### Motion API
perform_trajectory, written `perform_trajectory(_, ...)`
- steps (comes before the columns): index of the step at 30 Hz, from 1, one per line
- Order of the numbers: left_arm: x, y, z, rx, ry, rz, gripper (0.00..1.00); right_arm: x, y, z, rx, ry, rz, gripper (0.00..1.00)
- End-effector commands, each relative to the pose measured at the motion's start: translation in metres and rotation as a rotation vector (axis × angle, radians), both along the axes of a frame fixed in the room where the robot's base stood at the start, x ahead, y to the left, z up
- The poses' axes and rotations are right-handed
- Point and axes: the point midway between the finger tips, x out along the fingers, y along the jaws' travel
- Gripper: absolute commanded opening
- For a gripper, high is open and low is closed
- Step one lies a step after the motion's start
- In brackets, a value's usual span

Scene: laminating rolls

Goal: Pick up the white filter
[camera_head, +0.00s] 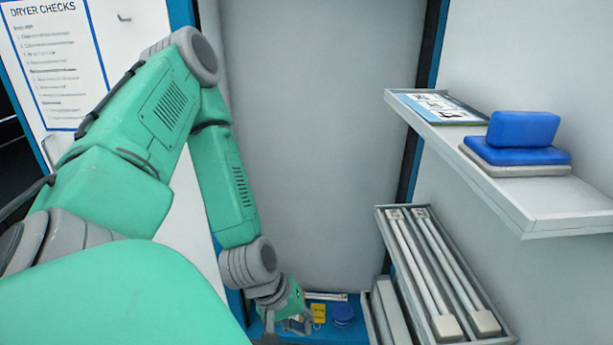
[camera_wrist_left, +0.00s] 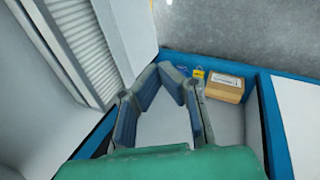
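In the left wrist view, a white ribbed panel (camera_wrist_left: 62,30) that looks like a filter stands in a grey frame at the upper left, cut off by the picture edge. I cannot tell for sure that it is the white filter. In the head view, long white bars (camera_head: 412,262) with square ends lie in a grey rack at the lower right. My left gripper (camera_head: 300,322) is low near the blue base, left of this rack. In its wrist view its fingers (camera_wrist_left: 162,72) look parted, with nothing between them. My right gripper is not in view.
A yellow tag (camera_head: 319,312) and a blue round item (camera_head: 343,312) sit beyond my left gripper. A cardboard box (camera_wrist_left: 225,87) shows in the wrist view. A shelf (camera_head: 560,205) with blue blocks (camera_head: 524,130) overhangs the right side. A grey wall panel (camera_head: 310,130) stands behind.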

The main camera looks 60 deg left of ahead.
Motion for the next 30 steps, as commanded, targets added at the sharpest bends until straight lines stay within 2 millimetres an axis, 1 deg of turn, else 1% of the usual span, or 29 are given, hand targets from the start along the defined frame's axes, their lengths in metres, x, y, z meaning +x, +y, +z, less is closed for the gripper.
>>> perform_trajectory(1, 0.0, 0.0, 0.0, 0.0, 0.0, 0.0, 0.0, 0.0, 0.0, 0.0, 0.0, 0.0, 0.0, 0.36)
perform_trajectory(2, 0.0, 0.0, 0.0, 0.0, 0.0, 0.0, 0.09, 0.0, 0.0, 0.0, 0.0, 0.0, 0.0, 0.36)
perform_trajectory(3, 0.0, 0.0, 0.0, 0.0, 0.0, 0.0, 0.23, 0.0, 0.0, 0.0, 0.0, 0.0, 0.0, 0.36)
perform_trajectory(5, 0.0, 0.0, 0.0, 0.0, 0.0, 0.0, 0.44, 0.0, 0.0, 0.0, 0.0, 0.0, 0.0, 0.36)
perform_trajectory(6, 0.0, 0.0, 0.0, 0.0, 0.0, 0.0, 0.58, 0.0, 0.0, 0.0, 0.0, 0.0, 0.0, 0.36)
perform_trajectory(8, 0.0, 0.0, 0.0, 0.0, 0.0, 0.0, 0.79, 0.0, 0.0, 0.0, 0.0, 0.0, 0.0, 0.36)
perform_trajectory(23, 0.002, -0.001, 0.0, 0.0, -0.001, -0.002, 0.8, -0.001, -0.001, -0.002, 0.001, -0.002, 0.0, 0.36)
perform_trajectory(26, 0.009, -0.004, -0.002, 0.001, -0.003, -0.005, 0.8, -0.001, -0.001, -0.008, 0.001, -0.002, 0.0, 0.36)
perform_trajectory(30, 0.027, -0.014, -0.005, 0.004, -0.006, -0.007, 0.8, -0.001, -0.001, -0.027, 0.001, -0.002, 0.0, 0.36)
